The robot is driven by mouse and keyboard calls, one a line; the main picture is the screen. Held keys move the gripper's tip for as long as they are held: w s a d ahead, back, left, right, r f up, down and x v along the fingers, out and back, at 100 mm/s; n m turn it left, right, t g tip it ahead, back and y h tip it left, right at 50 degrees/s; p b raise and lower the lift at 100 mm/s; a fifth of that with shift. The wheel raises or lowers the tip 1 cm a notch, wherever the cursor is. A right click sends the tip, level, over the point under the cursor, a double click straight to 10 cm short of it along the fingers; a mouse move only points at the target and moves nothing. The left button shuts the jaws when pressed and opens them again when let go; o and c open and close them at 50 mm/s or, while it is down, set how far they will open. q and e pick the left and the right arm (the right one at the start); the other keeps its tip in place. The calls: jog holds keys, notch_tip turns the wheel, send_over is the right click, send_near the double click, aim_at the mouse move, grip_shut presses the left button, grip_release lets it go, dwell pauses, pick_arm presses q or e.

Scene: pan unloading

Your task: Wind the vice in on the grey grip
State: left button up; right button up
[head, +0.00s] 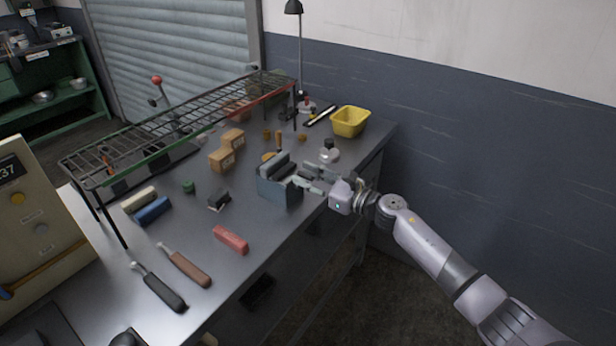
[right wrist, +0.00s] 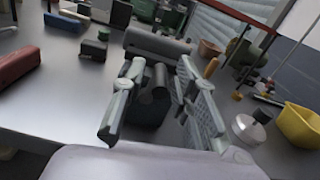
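The blue-grey vice (head: 277,188) stands at the front edge of the steel bench, right of its middle. A long grey piece lies along its top among the jaws and looks like the grey grip (head: 272,163); I cannot tell whether the jaws touch it. My right gripper (head: 313,181) is open at the right side of the vice. In the right wrist view, the fingers of my right gripper (right wrist: 162,112) stand apart on either side of the vice's round screw end (right wrist: 160,80), with no clear contact. My left gripper is out of view.
Red (head: 230,240), blue (head: 153,211) and cream grips lie left on the bench, near two handled tools (head: 185,265). A wire rack (head: 180,125) spans the back. The bench front is mostly clear.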

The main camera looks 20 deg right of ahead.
grip_shut()
jog(key=shift+d, duration=0.1)
dwell(0.4)
